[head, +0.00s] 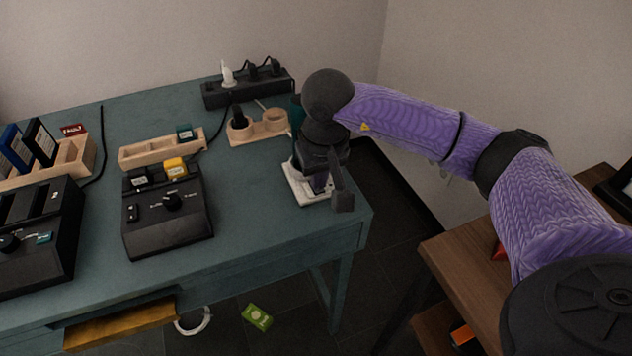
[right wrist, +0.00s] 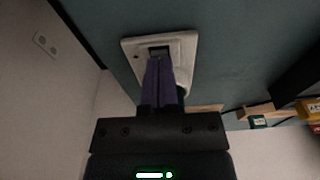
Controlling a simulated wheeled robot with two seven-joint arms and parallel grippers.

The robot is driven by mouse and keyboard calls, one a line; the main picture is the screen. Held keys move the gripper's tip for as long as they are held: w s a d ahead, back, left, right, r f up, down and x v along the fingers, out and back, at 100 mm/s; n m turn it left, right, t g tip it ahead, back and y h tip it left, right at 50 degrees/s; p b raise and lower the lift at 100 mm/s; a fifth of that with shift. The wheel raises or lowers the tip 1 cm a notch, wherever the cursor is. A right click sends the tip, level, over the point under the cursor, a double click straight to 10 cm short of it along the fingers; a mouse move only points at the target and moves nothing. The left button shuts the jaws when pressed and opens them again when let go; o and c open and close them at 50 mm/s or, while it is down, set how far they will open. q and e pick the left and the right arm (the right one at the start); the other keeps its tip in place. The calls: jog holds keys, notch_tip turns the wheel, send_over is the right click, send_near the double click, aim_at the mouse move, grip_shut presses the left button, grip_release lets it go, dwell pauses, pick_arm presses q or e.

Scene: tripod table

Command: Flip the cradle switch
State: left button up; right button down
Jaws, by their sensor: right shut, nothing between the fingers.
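The cradle (head: 299,190) is a whitish, flat, roughly rectangular unit near the right end of the teal table. In the right wrist view the cradle (right wrist: 132,47) shows a dark recess (right wrist: 158,52) in its face. My right gripper (head: 318,185) is over the cradle, pointing down, and partly hides it. In the right wrist view the purple fingers of my right gripper (right wrist: 158,64) are shut together with nothing between them. Their tips are at the dark recess; whether they touch it I cannot tell. The switch's position is hidden behind the fingers. My left gripper is out of view.
A wooden holder with round cups (head: 258,137) stands just behind the cradle, and a black power strip (head: 248,88) is at the back. A black box with a knob (head: 167,222) stands to the left. The table's right edge is close to the cradle.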

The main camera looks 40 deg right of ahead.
jog(key=shift+f, duration=0.15)
jog(key=shift+r, duration=0.5)
notch_tip(320, 180, up, 6)
jog(key=p, duration=0.5)
jog(key=shift+r, duration=0.15)
